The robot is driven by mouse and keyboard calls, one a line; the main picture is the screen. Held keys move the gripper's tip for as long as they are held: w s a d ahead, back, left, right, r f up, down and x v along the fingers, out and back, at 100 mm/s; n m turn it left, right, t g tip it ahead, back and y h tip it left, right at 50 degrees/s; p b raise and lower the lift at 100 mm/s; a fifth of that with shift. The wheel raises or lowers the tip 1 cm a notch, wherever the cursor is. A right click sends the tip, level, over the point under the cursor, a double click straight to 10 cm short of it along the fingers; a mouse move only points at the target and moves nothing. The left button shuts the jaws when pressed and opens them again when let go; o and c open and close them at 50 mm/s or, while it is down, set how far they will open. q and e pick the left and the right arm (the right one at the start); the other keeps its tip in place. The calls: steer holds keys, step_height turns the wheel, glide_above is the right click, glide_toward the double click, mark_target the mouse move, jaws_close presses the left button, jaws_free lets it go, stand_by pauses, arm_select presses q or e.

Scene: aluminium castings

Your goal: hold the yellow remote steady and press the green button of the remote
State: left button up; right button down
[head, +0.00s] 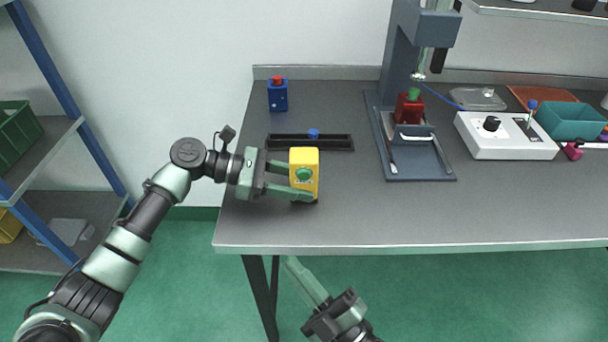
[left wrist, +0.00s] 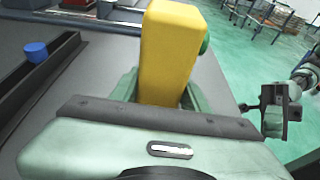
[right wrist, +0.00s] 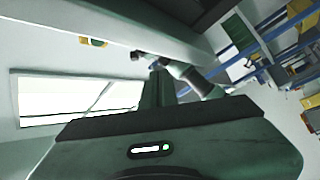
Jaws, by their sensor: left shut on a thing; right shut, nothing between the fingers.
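The yellow remote (head: 305,157) is upright over the front left part of the table, its green button (head: 303,174) facing the head camera. My left gripper (head: 302,184) is shut on the remote, one finger on either side. In the left wrist view the remote (left wrist: 170,50) stands between the fingers, and the green button (left wrist: 205,45) shows at its right edge. I cannot tell whether the remote's bottom touches the table. My right gripper (head: 291,262) is shut and empty, below the table's front edge and apart from the remote. Its closed fingers (right wrist: 158,85) show in the right wrist view.
The grey table (head: 400,215) has clear room right of the remote. Behind the remote lie a black rail (head: 283,142) with a blue knob and a blue box (head: 277,97) with a red top. A press (head: 387,110), a white control box (head: 500,142) and a teal bin (head: 568,121) stand farther right.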

mark_target(304, 175)
step_height(304, 175, up, 9)
steer(key=w+d+m, duration=0.1)
steer(key=d+m, duration=0.1)
steer(key=m, duration=0.3)
steer(key=shift+w, duration=0.2)
steer(key=shift+d, duration=0.1)
steer(key=shift+w, duration=4.4)
steer(key=shift+w, duration=0.15)
steer(key=shift+w, duration=0.25)
steer(key=shift+w, duration=0.15)
